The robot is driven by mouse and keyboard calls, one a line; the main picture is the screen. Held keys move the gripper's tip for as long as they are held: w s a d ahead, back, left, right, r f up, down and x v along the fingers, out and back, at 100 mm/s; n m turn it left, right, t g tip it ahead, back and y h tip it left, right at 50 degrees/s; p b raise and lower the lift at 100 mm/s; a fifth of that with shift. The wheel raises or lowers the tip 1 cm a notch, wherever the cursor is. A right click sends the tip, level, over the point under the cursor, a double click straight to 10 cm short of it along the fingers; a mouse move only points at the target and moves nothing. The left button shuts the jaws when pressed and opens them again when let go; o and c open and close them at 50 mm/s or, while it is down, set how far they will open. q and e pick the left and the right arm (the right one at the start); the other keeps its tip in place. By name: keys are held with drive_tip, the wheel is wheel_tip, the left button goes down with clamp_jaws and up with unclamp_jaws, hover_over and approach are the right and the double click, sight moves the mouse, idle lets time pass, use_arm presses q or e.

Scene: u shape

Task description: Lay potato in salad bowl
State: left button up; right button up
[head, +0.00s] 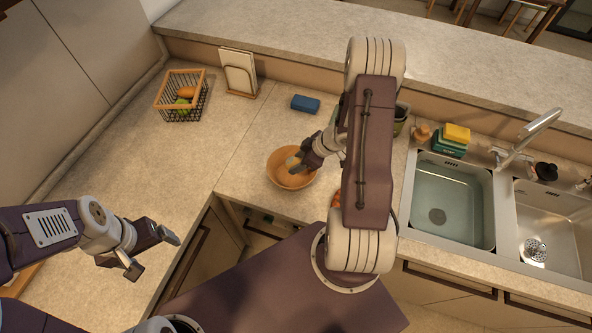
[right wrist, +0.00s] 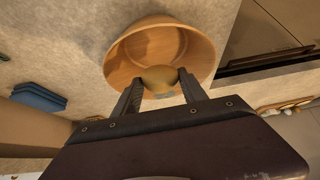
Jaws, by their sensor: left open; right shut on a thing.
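The salad bowl (head: 290,180) is a round orange-brown wooden bowl on the counter, left of the sink. It fills the upper middle of the right wrist view (right wrist: 120,70). My right gripper (head: 302,158) is shut on the potato (right wrist: 158,77), a yellowish-brown lump between its fingertips. The potato shows over the bowl's opening, near the rim; whether it touches the bowl I cannot tell. In the head view the potato is mostly hidden by the fingers. My left gripper (head: 152,252) is open and empty at the lower left, away from the bowl.
A wire basket (head: 182,97) with vegetables stands at the back left, beside a napkin or board holder (head: 240,72). A blue block (head: 305,104) lies behind the bowl. An orange item (head: 336,200) is partly hidden by my right arm. The sink (head: 450,205) is at right.

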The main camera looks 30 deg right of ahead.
drive_tip(key=shift+w+a+f, duration=0.15)
drive_tip(key=shift+a+f, duration=0.05)
drive_tip(key=shift+a, duration=0.05)
wheel_tip(320, 180, down, 4)
drive_tip(key=shift+r, duration=0.15)
drive_tip(key=shift+d, duration=0.1)
drive_tip(key=shift+f+b, duration=0.25)
drive_tip(key=shift+b, duration=0.05)
drive_tip(key=o, duration=1.5)
drive_tip(key=shift+c, duration=0.2)
